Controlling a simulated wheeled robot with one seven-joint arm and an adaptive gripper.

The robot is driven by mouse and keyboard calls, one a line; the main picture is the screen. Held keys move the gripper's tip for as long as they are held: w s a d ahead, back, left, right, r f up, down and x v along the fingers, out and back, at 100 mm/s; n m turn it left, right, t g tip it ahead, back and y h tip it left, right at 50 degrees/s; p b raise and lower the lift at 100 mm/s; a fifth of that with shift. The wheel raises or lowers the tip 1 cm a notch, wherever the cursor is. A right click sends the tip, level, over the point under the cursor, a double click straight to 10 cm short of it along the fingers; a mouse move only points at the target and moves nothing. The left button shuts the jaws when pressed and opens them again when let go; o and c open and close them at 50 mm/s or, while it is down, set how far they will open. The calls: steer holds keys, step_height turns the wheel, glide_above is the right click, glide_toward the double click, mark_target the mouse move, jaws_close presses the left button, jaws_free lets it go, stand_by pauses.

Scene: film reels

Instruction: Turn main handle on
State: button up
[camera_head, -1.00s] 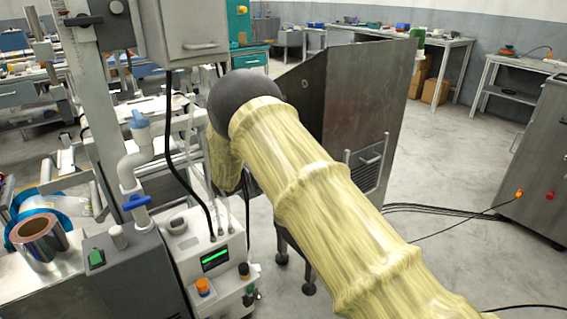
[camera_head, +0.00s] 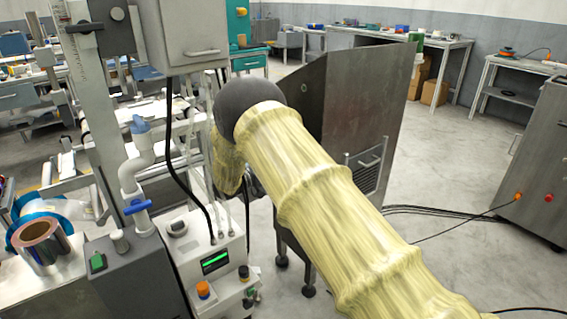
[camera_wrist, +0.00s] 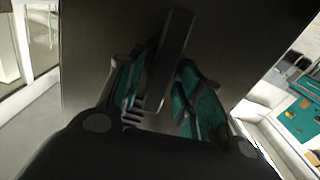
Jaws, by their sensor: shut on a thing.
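A dark bar-like handle (camera_wrist: 176,45) stands out from a dark panel (camera_wrist: 95,40) in the wrist view. It is tilted, its top end leaning right. My gripper (camera_wrist: 157,85), with teal-padded fingers on both sides of the handle, is shut on it around its lower part. The picture is dark, so the exact contact of the pads is hard to see. In the head view my yellow-sleeved arm hides my gripper and the handle.
A grey machine with a green display (camera_head: 215,262) and knobs stands left of my arm. A blue valve (camera_head: 137,206) and a foil roll (camera_head: 42,245) are further left. A large metal cabinet (camera_head: 345,110) stands behind my arm. Open floor lies at right, with cables.

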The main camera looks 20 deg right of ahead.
steer(key=shift+w+a+f+n+p, duration=0.1)
steer(key=shift+w+f+n+p, duration=0.1)
steer(key=shift+n+p, duration=2)
steer(key=shift+w+a+f+n+p, duration=0.15)
steer(key=shift+n+p, duration=0.8)
steer(key=shift+n, duration=2.5)
steer(key=shift+w+f+n+p, duration=0.2)
steer(key=shift+n+p, duration=1.35)
steer(key=shift+n, duration=1.3)
steer(key=o, duration=0.7)
steer(key=shift+a, duration=0.1)
steer(key=v, duration=1.2)
